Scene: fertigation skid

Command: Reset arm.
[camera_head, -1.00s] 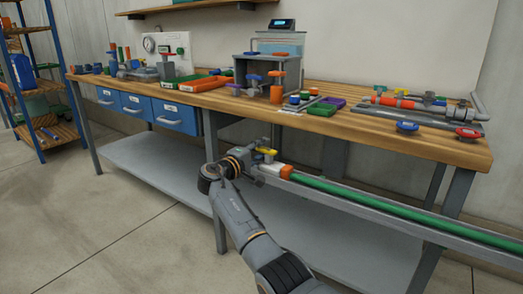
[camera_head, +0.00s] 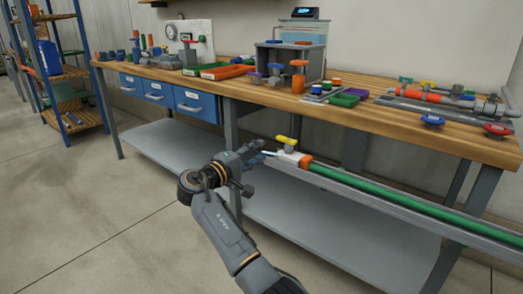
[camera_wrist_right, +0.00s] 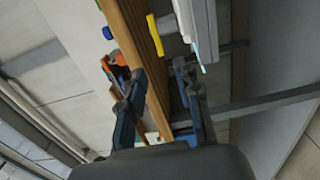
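My right gripper (camera_head: 256,150) is in front of the workbench, left of the end of a green pipe (camera_head: 390,205). In the right wrist view its two dark fingers (camera_wrist_right: 158,95) are apart, with nothing held between them. The pipe end has an orange collar (camera_head: 305,162), a white fitting (camera_head: 288,156) and a yellow valve handle (camera_head: 286,140). A thin pale tip (camera_head: 269,153) sticks out of the fitting towards the gripper. The handle (camera_wrist_right: 154,36) and fitting (camera_wrist_right: 184,18) also show in the right wrist view, beyond the fingers. My left gripper is not in view.
The wooden workbench (camera_head: 390,118) stands just behind my right arm, with a grey lower shelf (camera_head: 340,235). The rail under the green pipe runs to the right. A blue shelf rack (camera_head: 50,80) stands at the left. The floor (camera_head: 90,220) at the left is clear.

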